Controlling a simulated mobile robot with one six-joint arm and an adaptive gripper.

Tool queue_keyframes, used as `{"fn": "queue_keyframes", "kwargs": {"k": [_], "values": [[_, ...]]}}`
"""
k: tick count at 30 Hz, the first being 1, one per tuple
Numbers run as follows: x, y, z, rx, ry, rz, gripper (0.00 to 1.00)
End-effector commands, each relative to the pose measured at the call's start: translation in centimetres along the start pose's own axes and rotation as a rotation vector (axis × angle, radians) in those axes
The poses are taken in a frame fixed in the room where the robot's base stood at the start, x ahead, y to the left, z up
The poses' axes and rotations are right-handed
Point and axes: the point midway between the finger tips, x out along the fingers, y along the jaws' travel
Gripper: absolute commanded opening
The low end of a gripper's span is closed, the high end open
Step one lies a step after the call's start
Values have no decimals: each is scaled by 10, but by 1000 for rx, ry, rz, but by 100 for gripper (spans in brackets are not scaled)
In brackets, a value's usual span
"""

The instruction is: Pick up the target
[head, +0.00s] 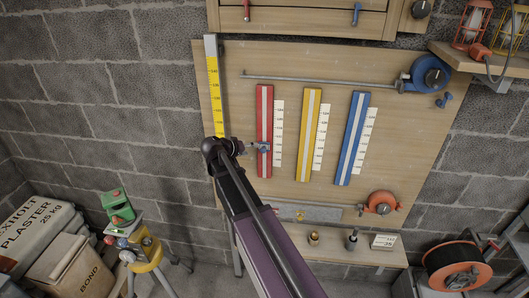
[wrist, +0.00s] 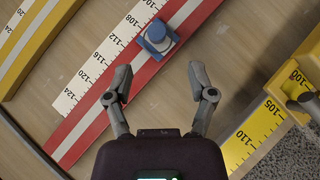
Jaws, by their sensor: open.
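No object is labelled as the target, so I cannot be sure which thing it is. A blue round knob on a small blue block (wrist: 157,37) sits on the red and white strip (wrist: 185,22); the strip also shows on the wooden board in the head view (head: 264,105). My gripper (wrist: 159,78) is open and empty, its two fingers spread. In the wrist view the knob lies just beyond the gap between the fingertips, apart from both. In the head view my gripper (head: 256,148) is at the red strip's lower half and largely hides the knob.
Yellow (head: 308,135) and blue (head: 351,138) strips are mounted to the right on the board (head: 390,120). A tall yellow staff (head: 213,85) stands left of my gripper. A metal rod (head: 320,79) runs above. A shelf with small items (head: 340,252) is below.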

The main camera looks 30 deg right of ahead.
Motion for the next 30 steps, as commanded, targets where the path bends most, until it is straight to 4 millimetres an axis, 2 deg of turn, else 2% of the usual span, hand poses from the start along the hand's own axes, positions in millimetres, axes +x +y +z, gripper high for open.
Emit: {"fn": "queue_keyframes", "kwargs": {"k": [1,6,22,30], "values": [[10,-3,1,1,0,0,72],[26,-2,1,1,0,0,72],[32,-1,0,-1,1,-1,72],[58,1,4,1,0,0,72]]}}
